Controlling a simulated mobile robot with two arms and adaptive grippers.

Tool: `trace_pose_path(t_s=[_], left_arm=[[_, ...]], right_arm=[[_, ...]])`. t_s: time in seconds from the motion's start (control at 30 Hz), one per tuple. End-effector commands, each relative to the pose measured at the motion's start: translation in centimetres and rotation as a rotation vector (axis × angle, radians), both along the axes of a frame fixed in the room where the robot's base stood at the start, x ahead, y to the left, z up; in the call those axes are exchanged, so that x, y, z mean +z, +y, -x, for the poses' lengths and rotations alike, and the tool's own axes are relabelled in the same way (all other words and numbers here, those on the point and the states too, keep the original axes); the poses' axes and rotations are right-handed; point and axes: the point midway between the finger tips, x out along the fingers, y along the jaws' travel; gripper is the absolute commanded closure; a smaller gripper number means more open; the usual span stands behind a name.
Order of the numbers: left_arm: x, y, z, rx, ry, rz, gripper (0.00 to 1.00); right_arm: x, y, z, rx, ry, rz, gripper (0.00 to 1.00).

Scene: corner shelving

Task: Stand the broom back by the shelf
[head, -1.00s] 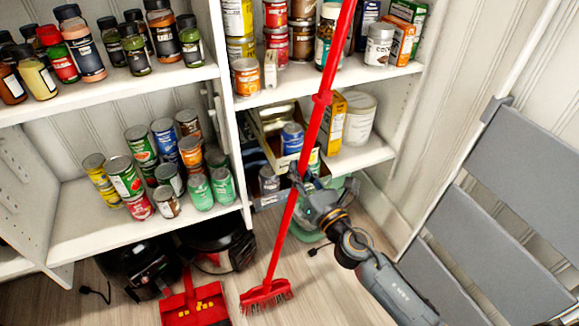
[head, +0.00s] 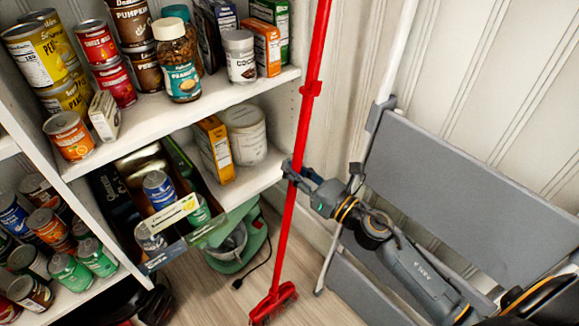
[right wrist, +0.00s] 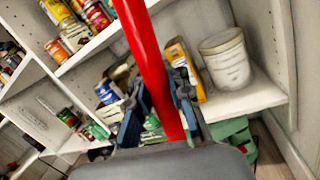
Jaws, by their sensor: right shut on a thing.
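The red broom (head: 290,215) stands nearly upright in the head view, leaning slightly, its brush head low near the floor in front of the shelf. My right gripper (head: 291,172) is shut on the broom's handle around its middle. The right wrist view shows the red handle (right wrist: 147,65) running between the two fingers (right wrist: 165,100). The white shelf (head: 262,172) stands to the left of and behind the handle. I cannot tell whether the bristles touch the floor. My left gripper is not in view.
A grey folding step ladder (head: 455,200) leans by the wall at the right, close to my right arm. Cans, jars and boxes fill the shelves. A green appliance (head: 238,243) with a black cord sits on the floor under the lowest board. Some wooden floor (head: 200,285) is clear.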

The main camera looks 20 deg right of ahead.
Motion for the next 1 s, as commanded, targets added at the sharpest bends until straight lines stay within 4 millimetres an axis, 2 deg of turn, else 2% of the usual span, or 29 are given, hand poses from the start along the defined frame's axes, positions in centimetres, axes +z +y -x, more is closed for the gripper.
trace_pose_path(t_s=[0.17, 0.63, 0.87, 1.0], left_arm=[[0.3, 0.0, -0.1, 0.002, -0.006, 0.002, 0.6], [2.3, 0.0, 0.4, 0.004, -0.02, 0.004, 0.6], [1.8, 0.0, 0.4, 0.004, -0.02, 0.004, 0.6], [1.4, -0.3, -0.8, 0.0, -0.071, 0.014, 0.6]], right_arm=[[0.0, 0.3, -0.7, 0.002, -0.003, -0.005, 1.0], [-1.2, 1.7, -4.6, 0.001, -0.004, -0.004, 1.0], [-1.8, 2.4, -6.5, 0.001, -0.004, -0.004, 1.0], [-2.6, 2.5, -6.9, 0.001, -0.002, -0.003, 1.0]])
